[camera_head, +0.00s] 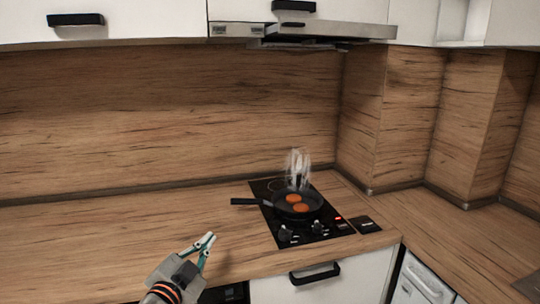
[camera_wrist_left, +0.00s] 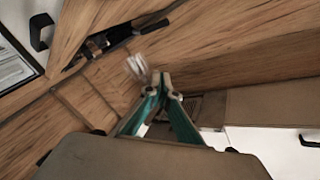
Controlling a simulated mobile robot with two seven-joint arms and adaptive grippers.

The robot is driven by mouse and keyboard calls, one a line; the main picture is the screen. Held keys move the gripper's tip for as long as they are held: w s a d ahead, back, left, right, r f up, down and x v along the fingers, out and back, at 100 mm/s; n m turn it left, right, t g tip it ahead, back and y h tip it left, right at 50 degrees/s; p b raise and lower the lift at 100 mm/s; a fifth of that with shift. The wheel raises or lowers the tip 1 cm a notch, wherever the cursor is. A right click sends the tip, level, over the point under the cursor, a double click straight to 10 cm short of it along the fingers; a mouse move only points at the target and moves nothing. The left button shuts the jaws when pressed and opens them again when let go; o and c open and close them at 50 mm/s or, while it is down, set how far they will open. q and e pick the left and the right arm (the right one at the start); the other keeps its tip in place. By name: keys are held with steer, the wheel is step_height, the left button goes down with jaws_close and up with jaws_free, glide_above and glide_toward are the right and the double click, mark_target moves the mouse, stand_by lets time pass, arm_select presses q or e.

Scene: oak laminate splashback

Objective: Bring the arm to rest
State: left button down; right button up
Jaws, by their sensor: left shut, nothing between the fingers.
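My left gripper (camera_head: 208,241) is above the front of the wooden counter (camera_head: 130,236), to the left of the hob. Its fingers are shut with nothing between them. In the left wrist view the closed fingertips (camera_wrist_left: 162,78) meet in the middle of the picture. My right gripper does not show in either view.
A black hob (camera_head: 314,228) carries a dark frying pan (camera_head: 301,212) with two orange round pieces (camera_head: 294,198), and steam rises above it. The pan's handle (camera_head: 245,202) points left. A range hood (camera_head: 325,31) hangs above. The counter left of the hob is clear.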

arm_select(q)
steer(key=s+a+f+n+g, duration=0.1)
steer(key=s+f+n+g, duration=0.1)
steer(key=s+f, duration=0.65)
steer(key=s+a+f+n+g, duration=0.1)
steer(key=s+f+n, duration=0.15)
steer(key=f, duration=1.15)
steer(key=s+a+f+n+g+y, duration=0.1)
steer(key=s+a+f+n+g, duration=0.1)
steer(key=s+f, duration=1.1)
steer(key=s+g, duration=0.1)
steer(key=s, duration=0.2)
steer(key=shift+s+a, duration=0.2)
steer(key=shift+a, duration=0.05)
